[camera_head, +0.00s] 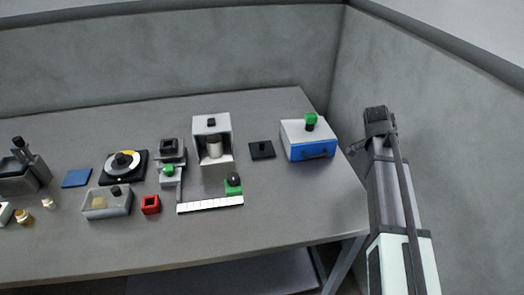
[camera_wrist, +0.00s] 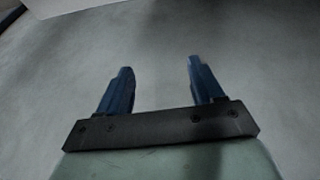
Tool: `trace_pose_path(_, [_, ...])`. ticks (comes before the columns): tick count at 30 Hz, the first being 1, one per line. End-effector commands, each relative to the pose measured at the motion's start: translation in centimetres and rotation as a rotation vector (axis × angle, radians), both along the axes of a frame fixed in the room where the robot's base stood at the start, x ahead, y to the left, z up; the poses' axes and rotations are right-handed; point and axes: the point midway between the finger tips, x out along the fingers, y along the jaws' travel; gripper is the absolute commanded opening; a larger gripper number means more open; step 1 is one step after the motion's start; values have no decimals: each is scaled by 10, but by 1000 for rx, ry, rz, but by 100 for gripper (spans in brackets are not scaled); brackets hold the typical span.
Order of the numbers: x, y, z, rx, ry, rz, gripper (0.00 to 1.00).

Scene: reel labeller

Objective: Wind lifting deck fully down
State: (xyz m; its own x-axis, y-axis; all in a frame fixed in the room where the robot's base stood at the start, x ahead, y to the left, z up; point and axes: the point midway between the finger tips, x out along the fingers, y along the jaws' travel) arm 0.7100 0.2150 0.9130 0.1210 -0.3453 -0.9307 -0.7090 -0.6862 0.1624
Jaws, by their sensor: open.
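A small grey stand with a dark raised top and a green knob at its front (camera_head: 168,170) sits mid-table in the head view. It looks like the lifting deck, but I cannot tell its height clearly. My gripper (camera_wrist: 158,70) is open and empty in the wrist view, its two blue fingers apart against a plain grey surface. In the head view my arm stands at the right, beyond the table's right edge and well away from the stand. The fingers cannot be made out there.
Right of the stand are a grey machine with a pale cylinder (camera_head: 214,148), a white strip (camera_head: 210,204), a black pad (camera_head: 262,150) and a blue-white box (camera_head: 308,139). Left are a dial (camera_head: 123,162), a red cube (camera_head: 151,204) and a grey tray (camera_head: 106,206). The right front table is clear.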

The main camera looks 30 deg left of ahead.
Motion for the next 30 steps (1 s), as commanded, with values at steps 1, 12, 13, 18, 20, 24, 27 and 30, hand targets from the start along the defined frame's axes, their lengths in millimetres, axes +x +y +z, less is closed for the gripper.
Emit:
trace_pose_path(1, [-18,12,18,-11,-20,108,66])
trace_pose_path(12, [-82,146,87,-64,-38,754,66])
trace_pose_path(13, [-86,161,90,-58,-33,779,66])
trace_pose_path(18, [-114,250,100,3,14,892,66])
trace_pose_path(20, [-127,282,103,26,35,924,66])
trace_pose_path(24, [-164,354,111,80,87,999,66])
trace_pose_path(27, [-196,404,117,113,130,1054,66])
trace_pose_path(30, [-231,452,124,143,173,1108,66])
